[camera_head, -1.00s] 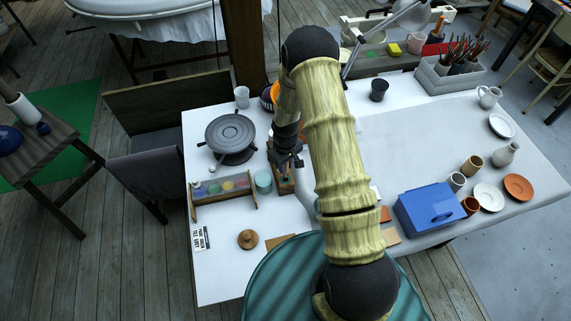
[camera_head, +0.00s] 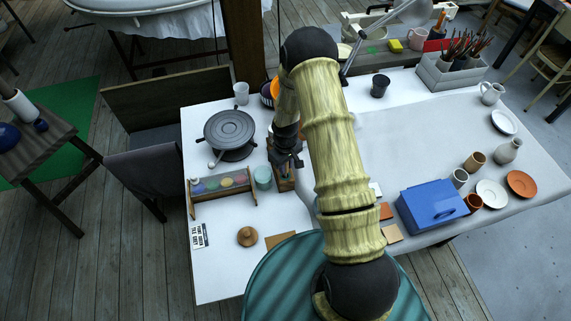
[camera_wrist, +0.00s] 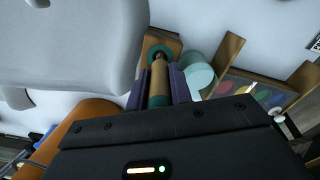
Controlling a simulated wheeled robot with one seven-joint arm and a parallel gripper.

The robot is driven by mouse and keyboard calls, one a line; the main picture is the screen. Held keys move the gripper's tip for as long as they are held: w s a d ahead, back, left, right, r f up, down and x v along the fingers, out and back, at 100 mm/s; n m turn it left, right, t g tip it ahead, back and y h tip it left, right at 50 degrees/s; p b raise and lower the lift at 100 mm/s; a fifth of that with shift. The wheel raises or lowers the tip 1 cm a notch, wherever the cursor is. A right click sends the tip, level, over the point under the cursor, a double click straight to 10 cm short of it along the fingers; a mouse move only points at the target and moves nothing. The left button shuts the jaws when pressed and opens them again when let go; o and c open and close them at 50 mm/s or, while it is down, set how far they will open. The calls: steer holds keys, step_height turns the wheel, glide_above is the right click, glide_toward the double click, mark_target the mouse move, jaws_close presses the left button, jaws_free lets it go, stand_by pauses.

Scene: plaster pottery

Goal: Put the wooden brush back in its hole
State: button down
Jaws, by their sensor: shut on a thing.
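The wooden brush (camera_wrist: 158,88) is between the two purple fingers of my gripper (camera_wrist: 160,82) in the wrist view. My gripper is shut on it. The brush points away from the wrist, and its dark far end meets or overlaps a wooden block (camera_wrist: 169,43). I cannot tell whether that end is inside a hole, and no hole shows clearly. In the head view my gripper (camera_head: 287,160) is low over the wooden block (camera_head: 284,183), whose upper part it hides. The brush cannot be made out there.
A teal cup (camera_head: 263,177) stands close left of the block, beside a wooden rack of coloured discs (camera_head: 222,187). A dark turntable (camera_head: 229,128) is behind. A blue box (camera_head: 432,205) and several cups are to the right. The table's middle right is clear.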

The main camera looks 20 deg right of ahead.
steer(key=shift+f+b, duration=0.75)
steer(key=shift+f, duration=0.25)
steer(key=shift+f+b, duration=0.3)
steer(key=shift+f, duration=0.1)
steer(key=c, duration=1.2)
jaws_free()
steer(key=shift+o, duration=0.2)
steer(key=shift+r, duration=0.1)
step_height(320, 180, up, 17)
steer(key=b, duration=0.3)
steer(key=shift+r, duration=0.1)
